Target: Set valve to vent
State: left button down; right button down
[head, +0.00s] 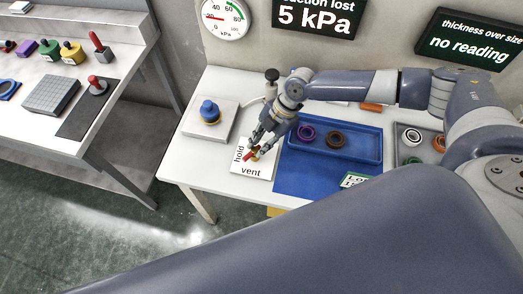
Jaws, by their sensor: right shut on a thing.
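The valve is a white plate (240,170) on the white table, with "hold" printed along its left side and "vent" along its lower edge. A small red lever (252,157) sits on the plate near its middle. My right gripper (256,149) reaches down over the plate and is shut on the red lever. Its fingers hide part of the lever, so I cannot tell exactly which word it points to. My left gripper is not in view.
A blue tray (360,146) with a purple and a brown ring lies right of the valve. A white block (226,119) with a blue-topped yellow piece stands left. A gauge (222,17) and a screen reading "5 kPa" (315,17) hang behind. A grey bench (122,62) stands left.

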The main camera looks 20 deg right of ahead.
jog(key=n+b, duration=0.1)
jog(key=n+g+b, duration=0.1)
jog(key=n+b, duration=0.1)
jog(key=shift+w+a+f, duration=0.15)
jog(key=shift+w+f, duration=0.15)
jog(key=shift+w+a+r+n+g+h+b, duration=0.1)
jog(key=shift+n+g+h+b, duration=0.1)
jog(key=shift+n+g+b, duration=0.4)
jog(key=shift+w+r+n+g+h+b, duration=0.1)
jog(key=shift+n+g+h+b, duration=0.1)
jog(key=shift+n+b, duration=0.65)
jog(key=shift+n, duration=0.25)
jog(key=c, duration=1.6)
grip_release()
jog(key=shift+r, duration=0.1)
jog(key=shift+w+r, duration=0.1)
jog(key=shift+r, duration=0.05)
jog(key=v, duration=1.1)
jog(key=shift+r, duration=0.2)
